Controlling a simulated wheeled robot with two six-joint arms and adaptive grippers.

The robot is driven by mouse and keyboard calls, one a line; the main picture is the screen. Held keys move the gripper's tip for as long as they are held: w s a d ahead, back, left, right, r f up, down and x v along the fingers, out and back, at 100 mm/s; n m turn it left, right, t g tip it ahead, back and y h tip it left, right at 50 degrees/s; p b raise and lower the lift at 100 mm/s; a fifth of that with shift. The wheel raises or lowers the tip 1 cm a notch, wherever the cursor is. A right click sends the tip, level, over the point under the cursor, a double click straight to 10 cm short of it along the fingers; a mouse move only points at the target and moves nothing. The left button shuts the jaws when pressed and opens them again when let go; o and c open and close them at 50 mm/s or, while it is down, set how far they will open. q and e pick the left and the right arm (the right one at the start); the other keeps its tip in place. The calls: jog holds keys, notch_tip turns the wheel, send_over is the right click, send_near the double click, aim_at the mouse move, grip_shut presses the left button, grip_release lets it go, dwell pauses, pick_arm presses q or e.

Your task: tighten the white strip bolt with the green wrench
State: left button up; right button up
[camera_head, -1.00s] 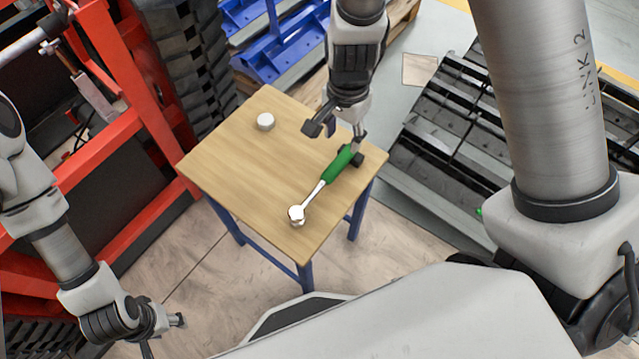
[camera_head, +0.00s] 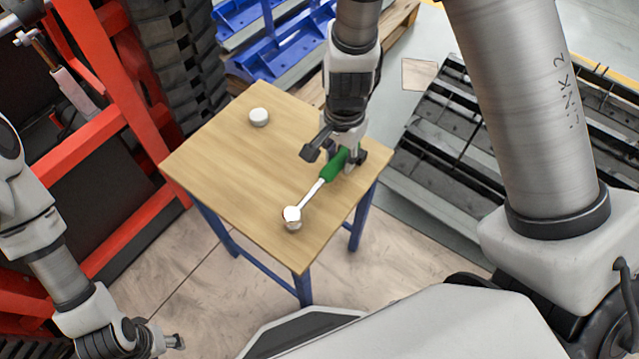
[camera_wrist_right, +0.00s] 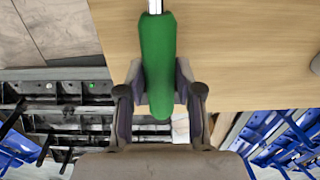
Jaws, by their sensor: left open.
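A wrench with a green handle (camera_head: 333,168) and a pale metal shaft lies across the wooden table (camera_head: 215,165). Its round silver-white head (camera_head: 292,217) is near the table's front corner. The green handle also shows in the right wrist view (camera_wrist_right: 157,65). My right gripper (camera_head: 339,158) is over the handle end, with a finger on each side. The fingers look spread, and I cannot tell whether they touch the handle. My left gripper (camera_head: 175,342) is open and empty, low at the left, away from the table. I cannot make out a white strip bolt for sure.
A white round piece (camera_head: 259,117) stands on the table's far left part. A red frame (camera_head: 115,125) stands left of the table, with stacked dark tracks behind. Blue parts (camera_head: 285,45) lie behind, and black track panels (camera_head: 445,130) lie at the right. The table's middle is clear.

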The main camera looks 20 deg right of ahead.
grip_shut()
notch_tip(320, 180, up, 7)
jog(key=p, duration=0.7)
jog(key=shift+r+p, duration=0.1)
jog(key=shift+p, duration=0.25)
